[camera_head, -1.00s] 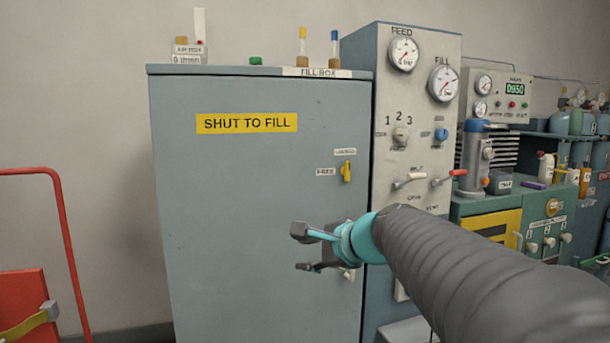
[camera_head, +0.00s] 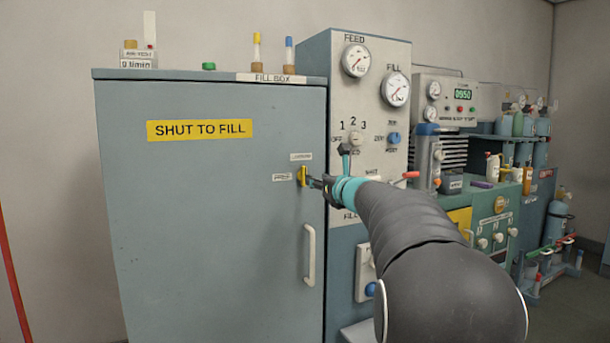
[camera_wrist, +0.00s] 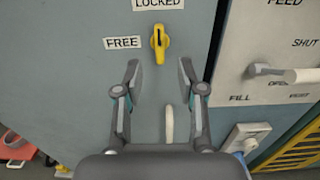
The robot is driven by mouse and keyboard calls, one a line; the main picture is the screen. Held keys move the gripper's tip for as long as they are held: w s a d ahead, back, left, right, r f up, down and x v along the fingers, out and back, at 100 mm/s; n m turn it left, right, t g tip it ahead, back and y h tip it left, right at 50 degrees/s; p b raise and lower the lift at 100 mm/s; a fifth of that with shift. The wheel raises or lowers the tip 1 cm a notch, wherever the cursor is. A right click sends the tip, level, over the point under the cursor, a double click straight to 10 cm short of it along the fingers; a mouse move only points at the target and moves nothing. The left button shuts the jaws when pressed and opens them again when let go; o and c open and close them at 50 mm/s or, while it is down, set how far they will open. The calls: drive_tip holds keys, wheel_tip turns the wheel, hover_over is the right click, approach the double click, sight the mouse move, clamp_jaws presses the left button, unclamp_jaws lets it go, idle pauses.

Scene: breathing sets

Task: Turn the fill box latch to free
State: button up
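The fill box (camera_head: 215,200) is a large grey cabinet with its door shut and a yellow "SHUT TO FILL" label. Its yellow latch (camera_head: 303,176) is on the right side of the door; it also shows in the wrist view (camera_wrist: 159,43). The latch stands upright, in line with the "LOCKED" label (camera_wrist: 158,4) above it; the "FREE" label (camera_wrist: 123,42) is to its left. My gripper (camera_wrist: 157,72) is open and empty in the wrist view, its fingertips just below the latch and apart to either side. In the head view the gripper is partly hidden by my arm.
A white door handle (camera_head: 309,255) is below the latch. The control panel (camera_head: 340,100) with gauges, knobs and levers stands close on the right. Small bottles and tubes stand on top of the box. The space left of the latch is clear.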

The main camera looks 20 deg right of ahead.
sight(305, 175)
drive_tip(key=w+p, duration=0.1)
drive_tip(key=w, duration=0.7)
drive_tip(key=shift+a, duration=0.2)
clamp_jaws()
